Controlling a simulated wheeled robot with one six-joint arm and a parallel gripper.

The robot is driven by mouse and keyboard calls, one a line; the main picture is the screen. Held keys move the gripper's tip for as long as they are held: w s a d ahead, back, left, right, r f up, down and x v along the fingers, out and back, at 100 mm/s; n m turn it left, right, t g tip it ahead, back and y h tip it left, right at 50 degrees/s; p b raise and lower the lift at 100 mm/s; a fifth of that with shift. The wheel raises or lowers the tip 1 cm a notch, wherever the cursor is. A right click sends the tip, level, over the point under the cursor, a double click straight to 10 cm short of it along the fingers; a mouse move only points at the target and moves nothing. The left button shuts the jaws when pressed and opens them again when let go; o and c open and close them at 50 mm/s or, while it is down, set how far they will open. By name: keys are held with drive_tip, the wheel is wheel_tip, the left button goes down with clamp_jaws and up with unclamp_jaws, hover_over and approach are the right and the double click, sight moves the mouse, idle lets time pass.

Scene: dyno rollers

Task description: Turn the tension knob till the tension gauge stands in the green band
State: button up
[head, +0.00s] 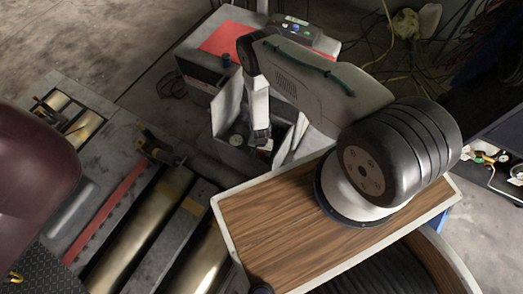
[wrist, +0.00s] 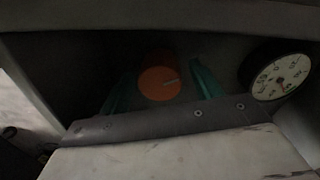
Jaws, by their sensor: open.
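The tension knob (wrist: 160,83) is a round orange knob with a pale pointer line, in the middle of the wrist view. The tension gauge (wrist: 281,77) is a round white dial with a dark rim, to its right; its needle and green band are too dim to read. My gripper (wrist: 161,76) is open, with one green finger left of the knob and one right of it. Gaps show on both sides, and I cannot tell how deep the fingers reach. In the head view my gripper (head: 261,139) points down into a grey open box (head: 228,104); the knob is hidden there.
The box's pale walls stand close around my gripper. A grey cabinet (head: 190,63) with a red top stands behind it. Metal rollers (head: 130,225) and a red strip (head: 105,213) lie to the left. A dark red rounded body (head: 35,160) fills the left edge.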

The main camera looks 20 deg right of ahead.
drive_tip(key=c, duration=1)
drive_tip(key=shift+n, duration=2)
drive_tip(key=o, duration=1)
drive_tip(key=shift+a+r, duration=0.1)
drive_tip(key=shift+r, duration=3.95)
